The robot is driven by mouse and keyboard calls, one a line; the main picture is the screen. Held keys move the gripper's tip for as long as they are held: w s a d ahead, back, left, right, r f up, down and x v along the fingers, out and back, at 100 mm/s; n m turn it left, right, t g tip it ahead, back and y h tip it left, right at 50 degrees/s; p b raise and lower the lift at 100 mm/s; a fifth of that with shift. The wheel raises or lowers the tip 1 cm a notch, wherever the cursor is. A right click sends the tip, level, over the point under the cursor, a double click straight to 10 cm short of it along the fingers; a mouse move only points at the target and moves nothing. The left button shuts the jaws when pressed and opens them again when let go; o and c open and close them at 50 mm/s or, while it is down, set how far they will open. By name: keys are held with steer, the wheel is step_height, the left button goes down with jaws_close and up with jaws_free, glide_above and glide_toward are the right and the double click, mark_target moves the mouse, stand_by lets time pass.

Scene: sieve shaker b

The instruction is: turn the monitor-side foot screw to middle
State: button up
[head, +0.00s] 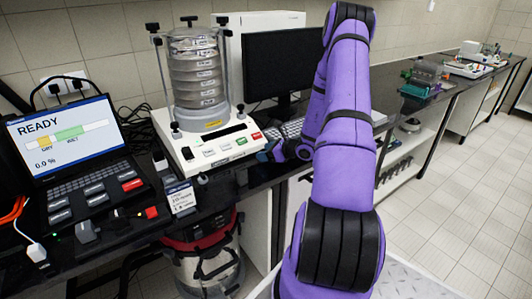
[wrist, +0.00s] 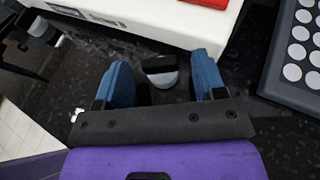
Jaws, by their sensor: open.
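The sieve shaker (head: 208,150) stands on the dark bench with its column of stacked sieves upright. Its pale base (wrist: 150,18) crosses the top of the wrist view. A foot screw (wrist: 160,70), with a black bar-like top and a pale round body, sits beside the base edge on the monitor's side. My gripper (wrist: 161,62) is open, with one blue finger on each side of this screw. Gaps show between the screw and both fingers. In the head view my gripper (head: 277,149) is at the base's right front corner and the screw cannot be made out.
The monitor (head: 284,62) stands behind my arm. A keyboard (wrist: 295,55) lies close to the right of my gripper.

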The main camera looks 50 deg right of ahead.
steer(key=shift+c, duration=0.2)
steer(key=c, duration=0.9)
steer(key=shift+w+d+n+g+y, duration=0.1)
steer(key=shift+d+n+g+y, duration=0.1)
steer(key=shift+n+g+y, duration=0.65)
steer(key=shift+w+d+n+g+y, duration=0.1)
steer(key=shift+d+n+g+y, duration=0.2)
steer(key=shift+n+y, duration=1.05)
steer(key=shift+a, duration=0.1)
steer(key=o, duration=0.9)
steer(key=shift+o, duration=0.2)
steer(key=shift+r, duration=0.1)
